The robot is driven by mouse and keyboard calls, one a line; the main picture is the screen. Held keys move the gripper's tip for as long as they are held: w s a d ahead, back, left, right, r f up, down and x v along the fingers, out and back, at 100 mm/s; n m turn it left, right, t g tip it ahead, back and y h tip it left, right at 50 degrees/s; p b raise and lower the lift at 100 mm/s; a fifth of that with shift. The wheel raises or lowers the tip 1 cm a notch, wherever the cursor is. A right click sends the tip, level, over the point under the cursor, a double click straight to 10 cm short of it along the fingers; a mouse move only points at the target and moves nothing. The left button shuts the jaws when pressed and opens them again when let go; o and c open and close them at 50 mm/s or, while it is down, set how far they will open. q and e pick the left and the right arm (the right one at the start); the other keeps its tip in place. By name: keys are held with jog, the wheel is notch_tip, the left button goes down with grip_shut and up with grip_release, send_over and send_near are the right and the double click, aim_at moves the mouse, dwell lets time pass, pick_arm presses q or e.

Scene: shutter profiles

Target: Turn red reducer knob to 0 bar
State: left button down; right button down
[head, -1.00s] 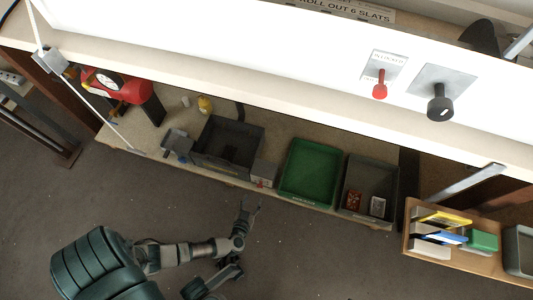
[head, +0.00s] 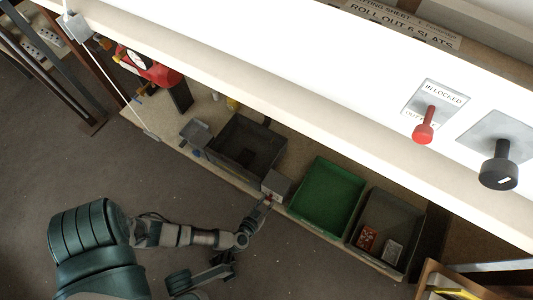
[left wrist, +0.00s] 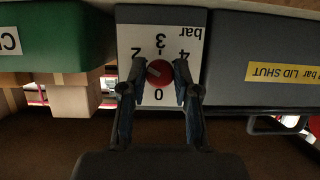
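The red reducer knob (left wrist: 159,73) sits on a white dial plate (left wrist: 128,38) with upside-down markings 0, 2, 3, 4 and "bar". The 0 is just below the knob in the left wrist view. A pale mark on the knob points left and slightly up, away from the 0. My left gripper (left wrist: 160,72) has one finger on each side of the knob; I cannot tell whether they touch it. In the head view the grey reducer box (head: 277,184) stands on the low shelf, with my left gripper (head: 264,203) at its front.
A green bin (head: 326,197) and dark grey bins (head: 246,146) flank the reducer box closely. A grey bin labelled "bar LID SHUT" (left wrist: 262,55) is close right in the wrist view. The white bench top (head: 290,60) overhangs behind, with red and black knobs. Floor in front is clear.

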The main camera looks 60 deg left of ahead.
pick_arm(q)
jog(key=shift+r+n+p, duration=0.25)
jog(key=shift+n+p, duration=0.25)
jog(key=shift+p, duration=0.45)
jog(key=shift+s+a+f+n+t+h+b, duration=0.1)
jog(key=shift+f+n+t+h+b, duration=0.35)
jog(key=shift+n+t, duration=1.55)
jog(key=shift+s+a+n+t+h+b, duration=0.15)
jog(key=shift+n+t+h, duration=0.45)
jog(key=shift+n, duration=2.85)
jog(key=shift+a+f+n+t+h+b, duration=0.1)
jog(key=shift+f+n+t+h+b, duration=0.35)
jog(key=shift+n+t, duration=1.55)
jog(key=shift+a+r+n+g, duration=0.1)
jog(key=shift+r+n+g, duration=0.05)
jog(key=shift+n+g, duration=0.75)
jog(key=c, duration=0.9)
grip_release()
jog(key=shift+o, duration=0.2)
jog(key=shift+t+h, duration=0.3)
